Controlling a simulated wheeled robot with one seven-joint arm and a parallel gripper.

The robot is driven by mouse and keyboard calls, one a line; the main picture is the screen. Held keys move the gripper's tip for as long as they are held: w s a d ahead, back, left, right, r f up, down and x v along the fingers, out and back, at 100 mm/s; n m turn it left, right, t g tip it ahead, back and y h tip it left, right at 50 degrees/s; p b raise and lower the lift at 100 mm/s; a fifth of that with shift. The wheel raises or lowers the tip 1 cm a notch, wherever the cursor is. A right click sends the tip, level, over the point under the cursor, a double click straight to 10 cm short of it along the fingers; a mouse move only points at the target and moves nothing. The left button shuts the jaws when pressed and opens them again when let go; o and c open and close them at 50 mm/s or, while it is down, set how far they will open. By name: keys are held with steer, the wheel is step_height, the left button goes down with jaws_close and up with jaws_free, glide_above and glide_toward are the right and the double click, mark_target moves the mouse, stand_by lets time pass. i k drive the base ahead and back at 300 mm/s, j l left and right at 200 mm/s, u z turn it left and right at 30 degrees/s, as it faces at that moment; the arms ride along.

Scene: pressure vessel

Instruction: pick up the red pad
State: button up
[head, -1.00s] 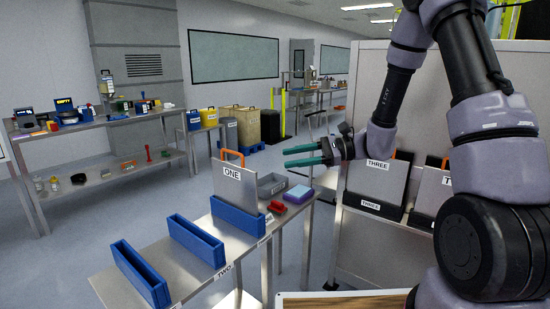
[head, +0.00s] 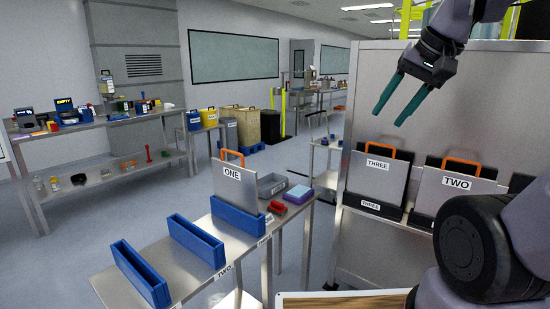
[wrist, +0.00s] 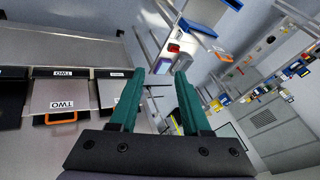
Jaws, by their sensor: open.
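A small red object (head: 277,207), which looks like the red pad, lies on the metal table beside a blue block with a purple top (head: 299,193). Its exact shape is too small to tell. A red patch (wrist: 174,47) also shows in the wrist view, beyond the fingers. My gripper (head: 389,119) is open and empty, with its green fingers pointing down and left in front of the grey panel. It is high up, well to the right of the red object. In the wrist view my gripper (wrist: 160,73) has nothing between its fingers.
A grey tray (head: 271,185) and a plate marked ONE (head: 231,178) in a blue holder stand near the red object. Plates marked THREE (head: 378,170) and TWO (head: 456,190) with orange handles lean in the rack below my gripper. Floor left of the table is clear.

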mark_target(278, 209)
steer(key=z, duration=1.15)
steer(key=j+u, duration=0.1)
steer(key=u, duration=0.35)
steer(key=j+u, duration=0.1)
steer(key=u, duration=0.35)
steer(key=i+j+u, duration=0.1)
steer(key=u, duration=0.4)
steer(key=i+l+z, duration=0.15)
steer(key=i, duration=0.35)
steer(key=i+l+z, duration=0.1)
steer(key=i+l, duration=0.15)
steer(key=i, duration=0.3)
